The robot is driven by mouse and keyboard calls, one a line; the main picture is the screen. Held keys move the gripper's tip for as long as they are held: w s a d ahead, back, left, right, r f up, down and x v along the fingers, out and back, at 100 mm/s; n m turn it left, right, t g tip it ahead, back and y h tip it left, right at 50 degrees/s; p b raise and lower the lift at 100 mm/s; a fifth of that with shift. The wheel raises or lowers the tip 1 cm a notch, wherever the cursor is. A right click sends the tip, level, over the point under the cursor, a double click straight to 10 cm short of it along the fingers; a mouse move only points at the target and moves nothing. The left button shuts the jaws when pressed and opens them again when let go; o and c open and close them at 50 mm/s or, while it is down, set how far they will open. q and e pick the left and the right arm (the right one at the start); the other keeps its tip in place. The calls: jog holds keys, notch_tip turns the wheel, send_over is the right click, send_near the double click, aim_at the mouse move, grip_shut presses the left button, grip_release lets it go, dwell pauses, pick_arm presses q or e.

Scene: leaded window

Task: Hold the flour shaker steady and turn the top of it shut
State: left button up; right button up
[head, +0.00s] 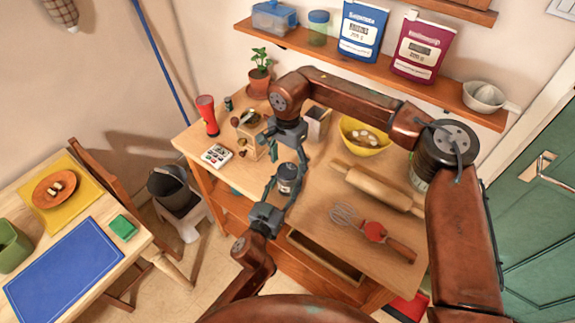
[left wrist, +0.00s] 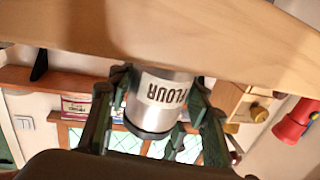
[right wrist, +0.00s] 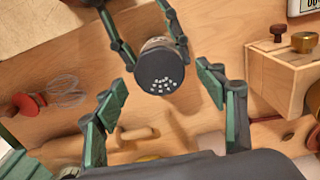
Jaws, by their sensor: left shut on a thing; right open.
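The flour shaker (head: 288,178) is on the wooden worktop, a metal can with a dark top. In the left wrist view its FLOUR label (left wrist: 162,92) shows upside down. My left gripper (head: 280,186) is shut on the shaker's body, one finger on each side. In the right wrist view the shaker's dark round top (right wrist: 160,72) faces me, with a cluster of pale holes in it. My right gripper (right wrist: 168,98) is open, its fingers apart on either side of the top in that view. In the head view it points down above the shaker.
A wooden box with knobs (head: 251,136) stands left of the shaker.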

jog(key=shift+f, duration=0.5)
jog(key=c, duration=1.2)
jog(key=shift+o, duration=0.2)
